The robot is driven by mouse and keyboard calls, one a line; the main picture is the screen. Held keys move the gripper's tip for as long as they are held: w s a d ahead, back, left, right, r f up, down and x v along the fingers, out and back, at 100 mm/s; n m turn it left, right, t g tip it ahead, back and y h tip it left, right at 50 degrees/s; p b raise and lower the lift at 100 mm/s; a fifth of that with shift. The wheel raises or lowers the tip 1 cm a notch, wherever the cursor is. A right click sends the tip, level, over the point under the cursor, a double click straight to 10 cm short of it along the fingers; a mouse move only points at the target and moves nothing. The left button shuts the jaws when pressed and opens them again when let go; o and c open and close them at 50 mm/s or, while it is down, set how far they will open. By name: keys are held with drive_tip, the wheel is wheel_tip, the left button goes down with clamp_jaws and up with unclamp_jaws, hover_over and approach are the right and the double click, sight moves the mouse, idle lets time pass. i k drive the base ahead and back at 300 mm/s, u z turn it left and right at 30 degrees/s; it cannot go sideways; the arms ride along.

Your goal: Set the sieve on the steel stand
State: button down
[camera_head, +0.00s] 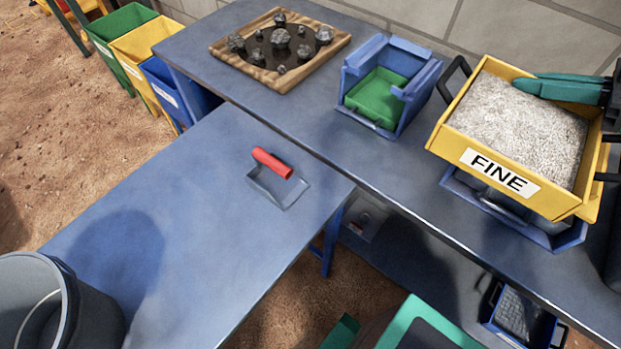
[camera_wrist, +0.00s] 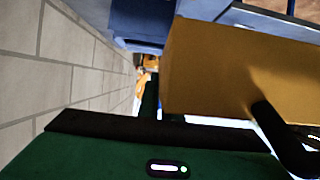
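A yellow box labelled FINE (camera_head: 470,150), with black handles and grey gravel inside, is at the right; I cannot tell whether it is the sieve. It is over a blue frame (camera_head: 573,237), mostly hidden beneath it; contact is unclear. My gripper (camera_head: 530,86), with green fingers, reaches in from the right across the box's far side. The fingers look close together, but whether they hold anything is unclear. In the wrist view, a yellow wall (camera_wrist: 220,65) is close ahead, with a black handle at its right. I cannot clearly pick out a steel stand.
A red-handled scoop (camera_head: 272,163) lies on the front blue table (camera_head: 160,240). A blue holder with a green tray (camera_head: 378,98) and a wooden tray of rocks (camera_head: 227,55) stand on the rear table. A grey bucket (camera_head: 100,315) is front left. A small blue box (camera_head: 497,318) is low right.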

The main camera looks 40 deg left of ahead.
sight(188, 246)
drive_tip(key=k, duration=0.65)
drive_tip(key=u, duration=1.1)
drive_tip(key=k, duration=0.45)
drive_tip(key=u, duration=0.75)
